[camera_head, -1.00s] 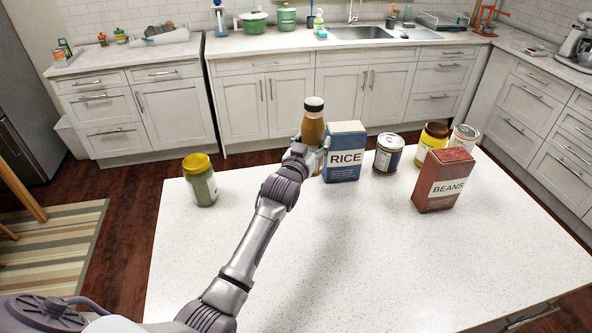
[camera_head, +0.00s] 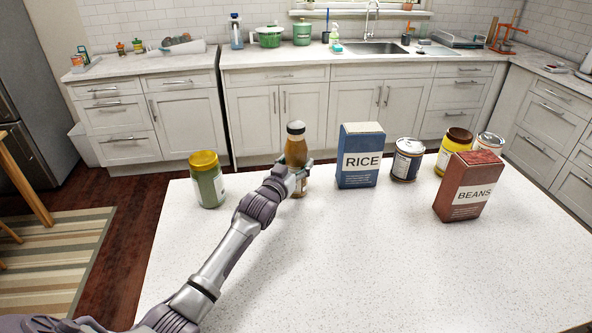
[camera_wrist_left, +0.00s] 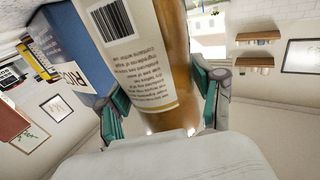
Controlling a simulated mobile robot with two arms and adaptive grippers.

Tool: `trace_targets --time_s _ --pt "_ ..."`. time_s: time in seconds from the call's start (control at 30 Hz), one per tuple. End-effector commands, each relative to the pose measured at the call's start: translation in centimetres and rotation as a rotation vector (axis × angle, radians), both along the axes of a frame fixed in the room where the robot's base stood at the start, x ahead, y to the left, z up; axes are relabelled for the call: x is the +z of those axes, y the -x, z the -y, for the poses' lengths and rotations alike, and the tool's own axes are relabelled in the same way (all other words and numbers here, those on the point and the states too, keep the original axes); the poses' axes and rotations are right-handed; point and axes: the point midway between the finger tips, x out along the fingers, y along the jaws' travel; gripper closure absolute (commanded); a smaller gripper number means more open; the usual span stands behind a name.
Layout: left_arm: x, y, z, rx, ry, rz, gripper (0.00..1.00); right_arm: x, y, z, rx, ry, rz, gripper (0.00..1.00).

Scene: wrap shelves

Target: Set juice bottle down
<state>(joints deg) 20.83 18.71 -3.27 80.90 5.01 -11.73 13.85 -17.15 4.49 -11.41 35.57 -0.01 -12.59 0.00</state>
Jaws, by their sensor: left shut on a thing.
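The juice bottle (camera_head: 296,150) is brown-orange with a dark cap and stands upright at the far edge of the white table, between the green jar and the rice box. My left gripper (camera_head: 299,176) is shut on its lower part. In the left wrist view the bottle (camera_wrist_left: 184,80), with its pale barcode label, fills the space between the teal finger pads of my left gripper (camera_wrist_left: 160,112). Whether the bottle's base touches the table is hard to tell. My right gripper is not in view.
On the white table (camera_head: 360,260) stand a yellow-lidded green jar (camera_head: 208,182) at left, a blue rice box (camera_head: 359,160), a dark can (camera_head: 407,160), a yellow jar (camera_head: 448,150), a pale can (camera_head: 487,145) and a red beans box (camera_head: 466,190). The table's front and middle are clear.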

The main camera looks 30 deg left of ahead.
Motion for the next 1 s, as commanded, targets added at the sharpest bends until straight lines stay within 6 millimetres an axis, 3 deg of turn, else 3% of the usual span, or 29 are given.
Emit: trace_targets --time_s 0.33,0.37,0.5,0.87,1.0 --pt "0.1 -0.1 0.0 0.0 0.0 0.007 1.0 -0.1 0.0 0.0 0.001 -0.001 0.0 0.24" --pt "-0.2 0.0 0.0 0.0 0.0 0.0 0.32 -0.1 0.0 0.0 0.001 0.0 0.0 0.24" --pt "-0.2 0.0 0.0 0.0 0.0 0.0 0.09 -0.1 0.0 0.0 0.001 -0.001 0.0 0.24" --pt "0.1 0.0 0.0 0.0 0.0 0.001 0.08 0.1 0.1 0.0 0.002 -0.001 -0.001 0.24" --pt "0.4 1.2 0.1 0.0 0.001 -0.003 0.08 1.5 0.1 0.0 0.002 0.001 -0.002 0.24"
